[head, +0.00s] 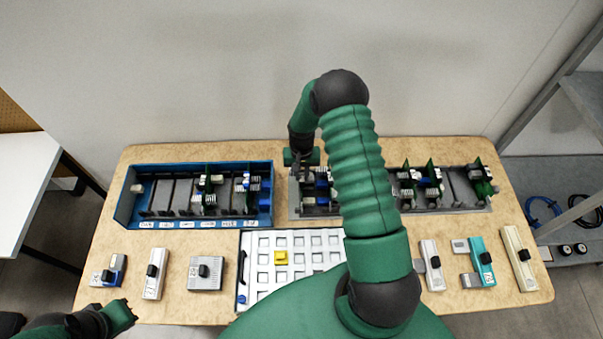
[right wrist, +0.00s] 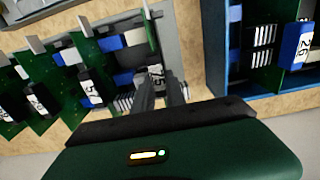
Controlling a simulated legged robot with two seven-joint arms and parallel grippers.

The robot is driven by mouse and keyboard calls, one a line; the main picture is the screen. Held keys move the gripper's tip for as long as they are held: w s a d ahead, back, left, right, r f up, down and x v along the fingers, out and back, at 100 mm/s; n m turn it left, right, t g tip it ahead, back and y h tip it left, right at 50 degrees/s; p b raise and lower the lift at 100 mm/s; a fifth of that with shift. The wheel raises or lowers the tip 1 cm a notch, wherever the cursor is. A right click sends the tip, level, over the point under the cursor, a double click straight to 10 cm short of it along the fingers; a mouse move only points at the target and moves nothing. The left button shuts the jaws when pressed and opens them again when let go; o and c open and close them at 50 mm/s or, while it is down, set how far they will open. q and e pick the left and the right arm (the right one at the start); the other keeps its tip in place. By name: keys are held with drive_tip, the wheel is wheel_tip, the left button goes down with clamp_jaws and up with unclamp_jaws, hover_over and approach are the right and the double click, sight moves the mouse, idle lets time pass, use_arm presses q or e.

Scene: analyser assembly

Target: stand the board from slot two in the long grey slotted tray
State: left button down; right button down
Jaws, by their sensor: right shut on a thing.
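The long grey slotted tray (head: 462,187) lies at the back right of the table, with several green boards standing in it. My right gripper (head: 302,162) is over the left end of this tray, pointing down. My arm covers the tray's middle in the head view. My left gripper (head: 120,315) is low at the bottom left, its jaws unclear.
A blue slotted tray (head: 195,167) with labelled slots stands at the back left, some slots empty. A white tray (head: 258,240) with a yellow block (head: 281,258) is at the front middle. Several grey, teal and cream devices line the front edge. A wall is behind.

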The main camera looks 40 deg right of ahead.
drive_tip(key=c, duration=1.3)
unclamp_jaws()
drive_tip(key=shift+o, duration=0.7)
drive_tip(key=shift+r+p, duration=1.4)
drive_tip(key=shift+r, duration=0.6)
wheel_tip(320, 180, up, 7)
drive_tip(key=p, duration=0.4)
drive_tip(key=shift+p, duration=0.4)
drive_tip(key=shift+f, duration=0.1)
